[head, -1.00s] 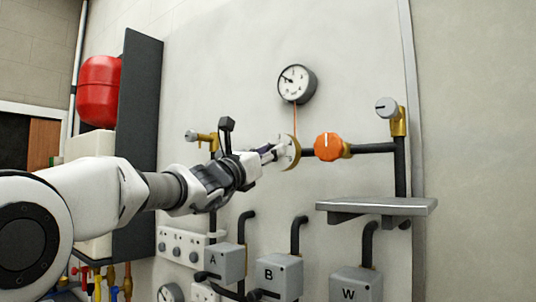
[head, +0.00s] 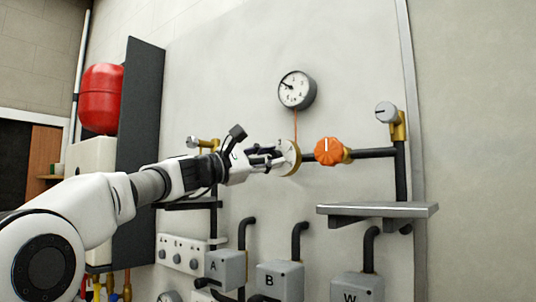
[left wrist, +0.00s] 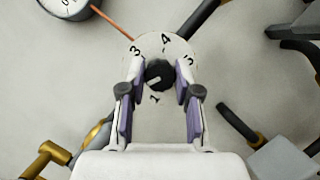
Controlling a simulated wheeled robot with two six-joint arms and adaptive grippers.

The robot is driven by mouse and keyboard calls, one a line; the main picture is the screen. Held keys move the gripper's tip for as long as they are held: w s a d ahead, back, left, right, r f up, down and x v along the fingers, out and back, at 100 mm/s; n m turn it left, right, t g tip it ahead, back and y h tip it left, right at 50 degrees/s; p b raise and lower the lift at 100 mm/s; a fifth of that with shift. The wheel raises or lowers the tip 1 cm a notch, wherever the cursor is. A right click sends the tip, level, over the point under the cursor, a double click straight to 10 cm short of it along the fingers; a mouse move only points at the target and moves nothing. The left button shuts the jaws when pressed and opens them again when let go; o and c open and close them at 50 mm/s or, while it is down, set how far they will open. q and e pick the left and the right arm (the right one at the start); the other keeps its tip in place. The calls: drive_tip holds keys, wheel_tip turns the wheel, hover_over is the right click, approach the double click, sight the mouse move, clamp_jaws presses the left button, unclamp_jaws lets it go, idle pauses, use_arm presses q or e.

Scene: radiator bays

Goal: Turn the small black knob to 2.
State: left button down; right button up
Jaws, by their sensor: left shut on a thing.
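The small black knob (left wrist: 158,74) sits in the middle of a pale round dial (left wrist: 172,46) with black numbers in the left wrist view. I read 3, 4 and 1 on it; the figure at the right is partly covered. No 2 shows; my left finger covers part of the left side. A short pale mark on the knob points to the lower left. My left gripper (left wrist: 158,88) is shut on the knob, one finger on each side. In the head view, my left gripper (head: 274,158) reaches the dial (head: 291,157) on its pipe. My right gripper is out of view.
An orange knob (head: 328,151) is on the same pipe just right of the dial. A round gauge (head: 297,90) hangs above. A grey shelf (head: 378,210) juts out at the lower right. Grey boxes A (head: 226,270), B (head: 280,280) and W (head: 357,287) sit below.

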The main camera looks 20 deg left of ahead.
use_arm(q)
drive_tip(key=shift+r+m+g, duration=0.25)
drive_tip(key=shift+m+g, duration=0.05)
drive_tip(key=shift+m, duration=0.4)
drive_tip(key=shift+a+m, duration=0.1)
drive_tip(key=shift+m, duration=0.2)
drive_tip(key=c, duration=1.2)
unclamp_jaws()
drive_tip(key=o, duration=0.4)
drive_tip(key=shift+w, duration=0.1)
drive_tip(key=shift+w+f, duration=0.3)
drive_tip(key=shift+w, duration=0.1)
drive_tip(key=v, duration=1.1)
drive_tip(key=shift+s+a, duration=0.15)
drive_tip(key=shift+s, duration=0.1)
